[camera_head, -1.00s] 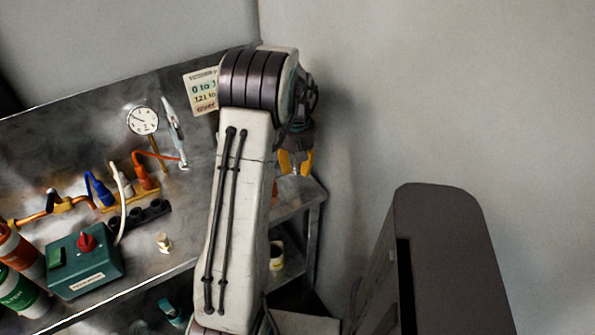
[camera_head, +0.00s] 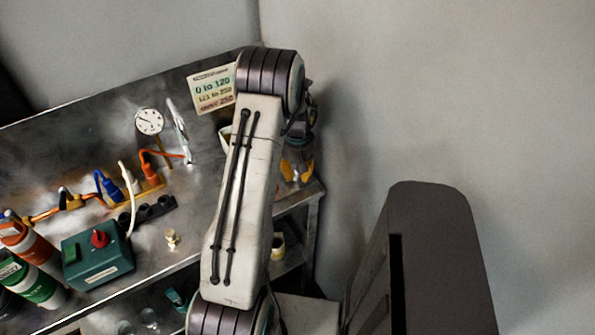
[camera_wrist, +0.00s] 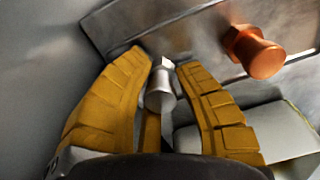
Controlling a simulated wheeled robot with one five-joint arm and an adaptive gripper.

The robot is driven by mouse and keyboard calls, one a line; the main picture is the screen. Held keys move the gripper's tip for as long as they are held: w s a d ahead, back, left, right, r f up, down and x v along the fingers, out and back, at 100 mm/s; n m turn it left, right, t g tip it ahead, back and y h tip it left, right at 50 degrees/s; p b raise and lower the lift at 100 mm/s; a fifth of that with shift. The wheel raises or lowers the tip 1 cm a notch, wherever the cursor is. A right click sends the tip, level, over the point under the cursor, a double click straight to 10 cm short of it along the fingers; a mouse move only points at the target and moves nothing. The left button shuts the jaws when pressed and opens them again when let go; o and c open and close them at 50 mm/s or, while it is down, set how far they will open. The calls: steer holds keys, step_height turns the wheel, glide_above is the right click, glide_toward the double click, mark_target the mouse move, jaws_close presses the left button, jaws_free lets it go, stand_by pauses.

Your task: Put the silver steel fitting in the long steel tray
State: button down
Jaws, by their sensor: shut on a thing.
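My gripper (camera_wrist: 163,68) has two yellow fingers, shut on the silver steel fitting (camera_wrist: 160,92), which shows between them in the wrist view. In the head view my gripper (camera_head: 297,170) hangs beyond my arm, by the right end of the bench. The fitting cannot be made out there. I cannot tell for sure which surface is the long steel tray. A grey metal surface (camera_wrist: 125,22) with an edge lies past the fingertips in the wrist view.
A copper fitting (camera_wrist: 258,54) is on that metal surface, right of my fingers. A pale grey block-like thing (camera_wrist: 285,125) is at lower right. The bench holds a green box (camera_head: 98,258), a gauge (camera_head: 149,121), a small brass-coloured fitting (camera_head: 172,238) and bottles (camera_head: 38,285).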

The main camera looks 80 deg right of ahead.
steer(key=shift+f, duration=0.15)
steer(key=c, duration=1)
jaws_free()
steer(key=shift+c, duration=0.2)
